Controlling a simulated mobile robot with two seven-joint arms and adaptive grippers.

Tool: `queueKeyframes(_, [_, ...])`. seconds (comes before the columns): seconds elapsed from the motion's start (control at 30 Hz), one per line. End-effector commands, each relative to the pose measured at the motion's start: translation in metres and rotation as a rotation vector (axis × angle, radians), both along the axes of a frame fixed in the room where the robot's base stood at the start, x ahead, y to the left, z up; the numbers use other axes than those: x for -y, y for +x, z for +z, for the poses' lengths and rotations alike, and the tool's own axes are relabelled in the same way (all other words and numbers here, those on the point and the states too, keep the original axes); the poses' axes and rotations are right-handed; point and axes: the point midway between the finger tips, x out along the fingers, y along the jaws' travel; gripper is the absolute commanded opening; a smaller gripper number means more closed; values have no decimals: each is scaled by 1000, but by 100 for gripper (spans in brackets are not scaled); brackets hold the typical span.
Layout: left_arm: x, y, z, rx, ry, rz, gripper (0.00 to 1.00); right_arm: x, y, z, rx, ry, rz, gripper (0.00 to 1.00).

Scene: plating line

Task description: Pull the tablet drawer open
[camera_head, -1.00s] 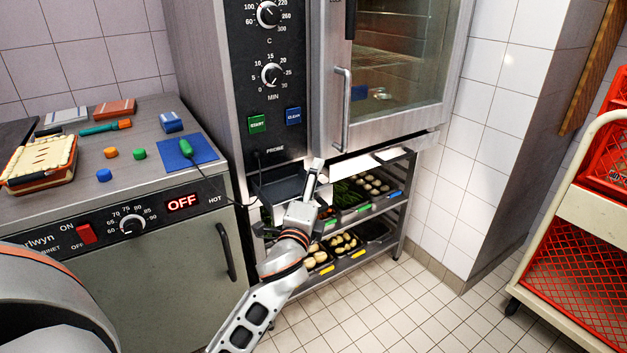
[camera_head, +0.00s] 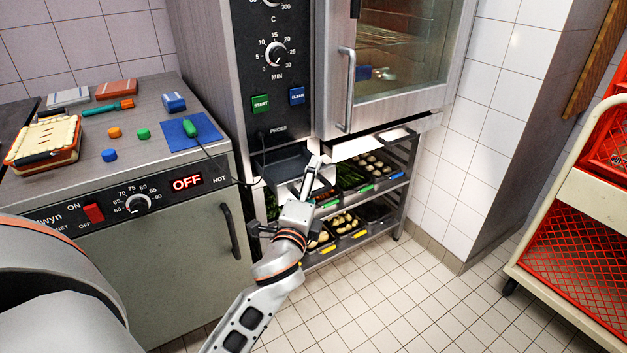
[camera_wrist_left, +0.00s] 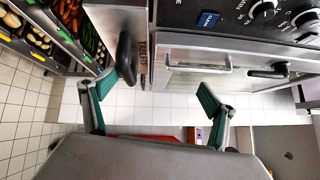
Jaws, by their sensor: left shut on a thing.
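The tablet drawer (camera_head: 285,163) is a dark grey tray below the PROBE label of the oven column, and it stands part way out. My left gripper (camera_head: 311,173) is at its front right side, partly hidden by my own wrist. In the left wrist view, a dark handle (camera_wrist_left: 127,58) on the metal drawer front (camera_wrist_left: 115,22) lies against one teal finger pad. My right gripper is in neither view.
A rack (camera_head: 372,212) with trays of vegetables stands under the oven (camera_head: 400,110), close to my left gripper. A warming cabinet (camera_head: 175,270) stands left, with a cable running from the green probe (camera_head: 190,128). A red crate trolley (camera_head: 570,190) stands right. The floor in front is clear.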

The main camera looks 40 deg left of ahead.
Motion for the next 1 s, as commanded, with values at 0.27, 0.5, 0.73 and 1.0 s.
queueKeyframes(0.27, [11,-17,26,49,4,-11,46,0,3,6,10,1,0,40])
queueKeyframes(0.5, [15,-31,15,35,3,-8,29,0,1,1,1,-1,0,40])
queueKeyframes(0.73, [17,-37,11,30,1,-6,29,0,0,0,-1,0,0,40])
queueKeyframes(1.0, [17,-37,10,29,0,-5,29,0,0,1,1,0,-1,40])
